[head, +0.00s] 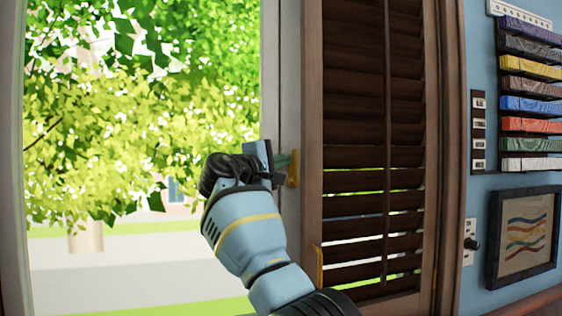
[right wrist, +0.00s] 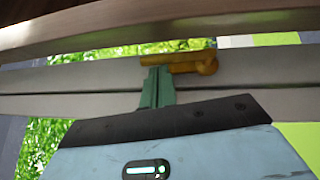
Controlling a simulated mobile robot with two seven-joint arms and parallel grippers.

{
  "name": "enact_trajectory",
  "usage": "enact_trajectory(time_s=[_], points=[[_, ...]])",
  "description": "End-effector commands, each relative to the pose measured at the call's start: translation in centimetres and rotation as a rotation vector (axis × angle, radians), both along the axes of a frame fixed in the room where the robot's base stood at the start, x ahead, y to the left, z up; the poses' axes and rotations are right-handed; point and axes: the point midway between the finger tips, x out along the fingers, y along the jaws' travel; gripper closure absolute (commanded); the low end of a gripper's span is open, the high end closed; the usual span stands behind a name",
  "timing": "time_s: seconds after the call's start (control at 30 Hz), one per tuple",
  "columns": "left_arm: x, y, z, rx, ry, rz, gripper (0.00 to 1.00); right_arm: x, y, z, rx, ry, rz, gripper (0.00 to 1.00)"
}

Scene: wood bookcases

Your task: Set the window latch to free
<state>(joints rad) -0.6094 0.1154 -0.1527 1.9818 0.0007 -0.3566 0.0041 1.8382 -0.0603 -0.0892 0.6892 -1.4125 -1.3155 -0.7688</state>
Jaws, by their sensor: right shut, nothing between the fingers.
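The brass window latch (head: 293,168) is on the pale window frame, just left of the dark shutter. In the right wrist view the latch (right wrist: 205,65) shows a long bar and a rounded knob at its right end. My right gripper (head: 282,160) is at the latch with its green fingers closed together and empty. In the right wrist view the fingertips (right wrist: 157,72) meet the latch's edge beside the bar; I cannot tell if they touch it. The gripper hides part of the latch in the head view. My left gripper is not in view.
A dark louvred shutter (head: 353,130) stands right of the latch, with a small brass handle (head: 318,268) low on its edge. Farther right are a rack of coloured bars (head: 530,102), a framed picture (head: 522,238) and a wall switch (head: 470,242). Trees show through the window.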

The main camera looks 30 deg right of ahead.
Motion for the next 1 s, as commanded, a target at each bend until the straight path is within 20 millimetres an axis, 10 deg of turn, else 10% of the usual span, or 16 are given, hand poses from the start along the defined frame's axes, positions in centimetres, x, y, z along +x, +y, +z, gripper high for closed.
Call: enact_trajectory(time_s=[1.0], points=[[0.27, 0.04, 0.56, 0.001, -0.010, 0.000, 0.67, -0.21, -0.62, 0.22, 0.063, -0.016, -0.001, 1.00]])
